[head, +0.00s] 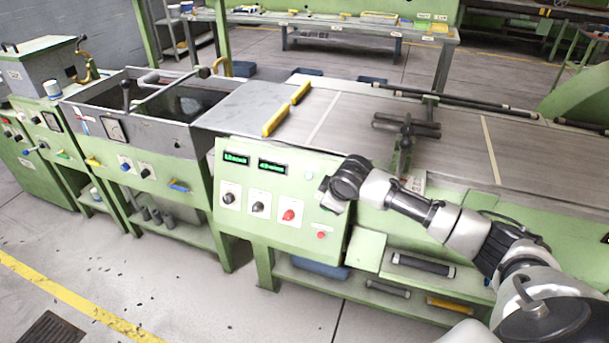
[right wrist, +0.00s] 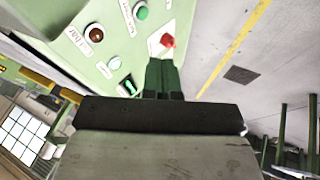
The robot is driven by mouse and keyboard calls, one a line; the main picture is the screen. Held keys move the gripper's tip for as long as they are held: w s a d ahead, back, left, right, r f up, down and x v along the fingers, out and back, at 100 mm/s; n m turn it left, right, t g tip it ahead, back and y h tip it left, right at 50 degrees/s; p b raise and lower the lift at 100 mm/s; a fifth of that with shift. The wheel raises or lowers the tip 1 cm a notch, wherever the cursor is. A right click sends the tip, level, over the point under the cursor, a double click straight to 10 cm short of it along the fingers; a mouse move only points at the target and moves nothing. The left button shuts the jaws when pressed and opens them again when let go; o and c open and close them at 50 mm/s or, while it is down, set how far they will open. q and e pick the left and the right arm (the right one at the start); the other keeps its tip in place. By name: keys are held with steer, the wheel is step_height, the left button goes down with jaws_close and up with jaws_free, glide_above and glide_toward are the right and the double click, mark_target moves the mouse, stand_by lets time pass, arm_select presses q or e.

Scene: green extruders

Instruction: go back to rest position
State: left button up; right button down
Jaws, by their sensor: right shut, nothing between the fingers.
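My right gripper (head: 328,192) is in front of the upper right part of the green control panel (head: 268,180), with its arm reaching in from the right. In the right wrist view its two fingers (right wrist: 162,74) are together and hold nothing. A red knob (right wrist: 167,41) shows just beyond the fingertips there; I cannot tell whether they touch it. My left gripper is in neither view.
The panel carries two lit green displays (head: 251,161), a red knob (head: 288,215) and a red button (head: 320,235). The conveyor bed (head: 350,125) lies behind my right arm. A lower shelf (head: 385,302) holds dark rollers. The floor (head: 190,285) in front is clear.

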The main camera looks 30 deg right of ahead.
steer(key=s+a+f+m+g, duration=0.1)
steer(key=s+f, duration=0.4)
steer(key=f, duration=0.6)
steer(key=s+a+f+m, duration=0.1)
steer(key=s+f, duration=0.3)
steer(key=f, duration=0.6)
steer(key=s+f+m+g, duration=0.15)
steer(key=s+f, duration=0.35)
steer(key=f, duration=0.6)
steer(key=s+a+f+g, duration=0.1)
steer(key=s+a+f, duration=0.3)
steer(key=s, duration=0.7)
steer(key=s+a+f+m, duration=0.1)
steer(key=s+a+f, duration=0.3)
steer(key=s, duration=0.8)
steer(key=s+a+f+g, duration=0.1)
steer(key=s+a+f, duration=0.3)
steer(key=s+f, duration=0.3)
steer(key=s, duration=0.4)
steer(key=shift+s+f+g+y, duration=0.25)
steer(key=shift+f+g+y, duration=0.05)
steer(key=shift+g+y, duration=0.1)
